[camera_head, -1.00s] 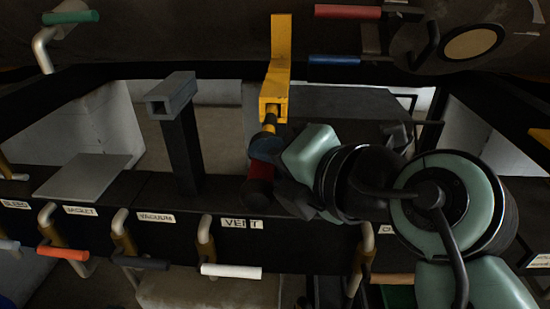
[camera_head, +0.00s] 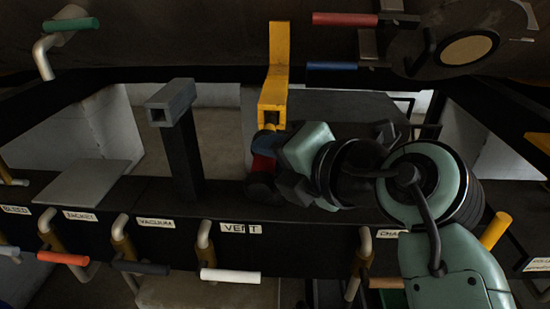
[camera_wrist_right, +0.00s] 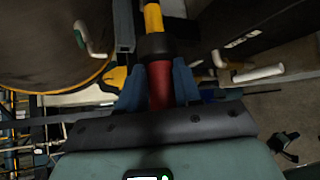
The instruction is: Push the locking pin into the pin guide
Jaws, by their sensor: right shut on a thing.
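The locking pin (camera_head: 263,164) has a red grip, a dark collar and a yellow shaft. My right gripper (camera_head: 265,145) is shut on its red grip with blue fingers. The red grip (camera_wrist_right: 160,86) shows between the fingers in the right wrist view, with the collar and yellow shaft beyond. The yellow pin guide (camera_head: 273,92) is a square tube on an upright bracket, just beyond the gripper in the head view. The pin's front end is close to the guide's mouth and roughly in line. I cannot tell how much shaft is inside. My left gripper is out of view.
A grey square tube on a dark post (camera_head: 174,101) stands to the left. A labelled black rail (camera_head: 300,236) with several coloured valve handles runs along the front. A tank with a red handle (camera_head: 345,19) and a blue handle (camera_head: 331,66) lies above.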

